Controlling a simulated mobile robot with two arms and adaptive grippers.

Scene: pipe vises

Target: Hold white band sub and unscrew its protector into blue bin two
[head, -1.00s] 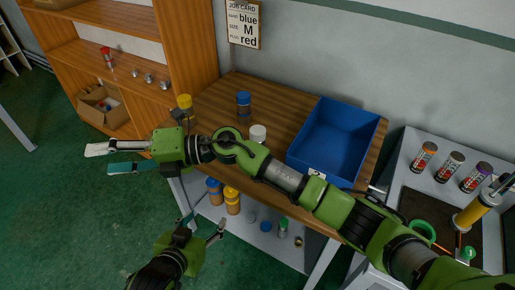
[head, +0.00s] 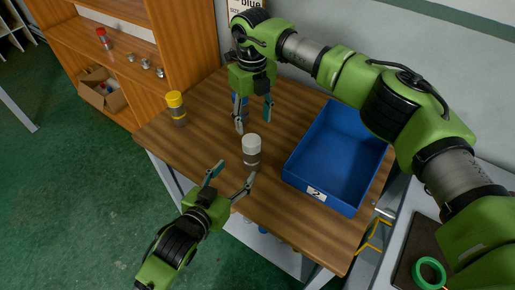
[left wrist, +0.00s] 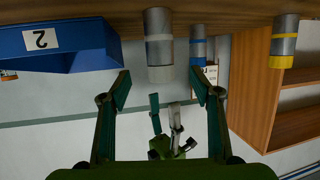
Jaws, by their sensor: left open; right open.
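The white band sub (head: 252,152), a grey upright cylinder with a white cap-like protector on top, stands on the wooden table; it appears upside down in the left wrist view (left wrist: 158,24). My left gripper (head: 231,178) is open, just in front of the sub, with its fingers (left wrist: 160,90) either side of it in the left wrist view and apart from it. My right gripper (head: 254,118) is open and points down, above and behind the sub. Blue bin two (head: 344,206), labelled 2, is empty on the table to the right of the sub.
A blue-topped sub (head: 236,104) stands behind, partly hidden by my right gripper. A yellow-topped sub (head: 177,110) stands at the table's left. A wooden shelf (head: 160,40) is at the back left. The job card (head: 235,8) is partly covered by my right arm.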

